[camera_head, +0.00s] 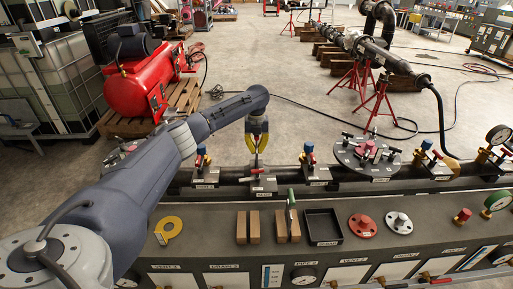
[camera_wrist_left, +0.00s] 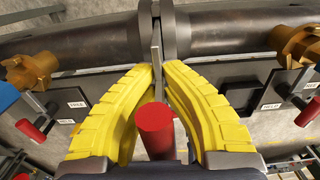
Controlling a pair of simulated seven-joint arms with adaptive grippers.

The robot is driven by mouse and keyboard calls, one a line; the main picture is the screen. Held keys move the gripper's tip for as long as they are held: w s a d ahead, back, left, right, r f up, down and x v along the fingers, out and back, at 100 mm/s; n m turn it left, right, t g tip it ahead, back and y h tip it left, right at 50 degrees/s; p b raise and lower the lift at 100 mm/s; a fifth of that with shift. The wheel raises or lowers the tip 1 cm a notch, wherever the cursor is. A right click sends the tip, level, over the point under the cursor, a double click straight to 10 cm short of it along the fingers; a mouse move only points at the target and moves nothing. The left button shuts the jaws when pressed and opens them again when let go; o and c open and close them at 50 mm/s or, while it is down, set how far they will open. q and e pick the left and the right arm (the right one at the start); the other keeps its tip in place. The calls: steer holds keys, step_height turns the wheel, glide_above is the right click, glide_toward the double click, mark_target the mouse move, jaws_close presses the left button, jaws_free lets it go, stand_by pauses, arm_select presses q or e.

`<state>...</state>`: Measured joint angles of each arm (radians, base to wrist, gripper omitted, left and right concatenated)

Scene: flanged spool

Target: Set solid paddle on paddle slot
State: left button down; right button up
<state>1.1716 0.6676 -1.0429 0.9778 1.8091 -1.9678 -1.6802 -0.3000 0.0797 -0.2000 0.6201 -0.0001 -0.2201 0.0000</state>
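My left gripper (camera_head: 257,143) is over the pipe, with its yellow fingers pointing down at a flange joint. In the left wrist view the fingers (camera_wrist_left: 160,68) close in on both sides of a thin grey upright plate (camera_wrist_left: 157,45), which looks like a paddle. The plate runs into the gap between the two dark flange faces (camera_wrist_left: 168,20). A red cylinder (camera_wrist_left: 155,130) shows end-on between the fingers and hides part of the plate. A thin green-edged paddle (camera_head: 292,203) stands upright at a pair of wooden blocks (camera_head: 282,226). My right gripper is out of view.
Another pair of wooden blocks (camera_head: 242,227) stands empty. A yellow ring (camera_head: 168,229), a black tray (camera_head: 323,226), a red flange (camera_head: 362,225) and a white flange (camera_head: 399,222) lie on the bench. Valves with red handles (camera_head: 309,158) rise along the pipe.

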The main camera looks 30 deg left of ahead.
arm_select(q)
steer(key=shift+f, duration=3.75)
steer(key=shift+s+d+f, duration=0.1)
steer(key=shift+s+f, duration=0.1)
steer(key=shift+f, duration=0.4)
steer(key=shift+r, duration=0.4)
